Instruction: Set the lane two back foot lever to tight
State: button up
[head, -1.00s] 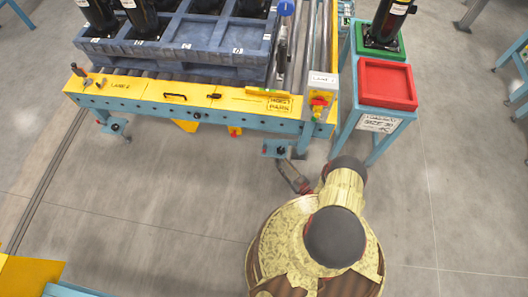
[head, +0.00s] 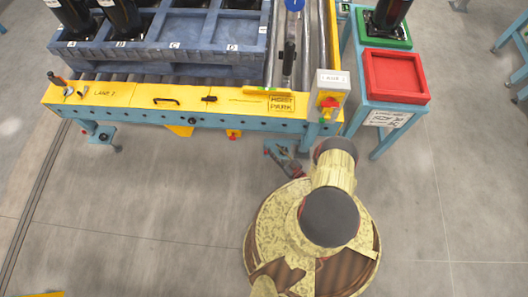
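The yellow and blue conveyor stand (head: 120,95) marked lane 2 spans the upper left of the head view. Its near legs end in blue foot plates at the floor. The left foot (head: 101,135) shows a small dark knob or lever. The right foot (head: 287,147) is mostly covered by my gripper (head: 268,153), which is low over it, dark with red parts. I cannot tell whether they touch or whether the fingers are open or shut. The lever at this right foot and its setting cannot be made out.
A blue stand with a red tray (head: 428,76) and a green tray (head: 390,36) is right of the conveyor. A switch box with a red knob (head: 330,101) is on the conveyor's right corner. A blue pallet (head: 165,60) holds black cylinders. The floor (head: 150,210) in front is clear.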

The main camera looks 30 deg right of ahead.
jog(key=b, duration=1.7)
send_near(266, 152)
jog(key=w+f, duration=0.2)
jog(key=w, duration=0.1)
jog(key=shift+w+a+r+b, duration=0.1)
jog(key=shift+w+a, duration=0.2)
jog(key=shift+w, duration=0.9)
jog(key=shift+w+a+r+b, duration=0.1)
jog(key=shift+w+a, duration=0.25)
jog(key=shift+w, duration=0.8)
jog(key=shift+w+a+b, duration=0.1)
jog(key=shift+w+a, duration=0.2)
jog(key=shift+w, duration=0.9)
jog(key=shift+c, duration=1.1)
grip_shut()
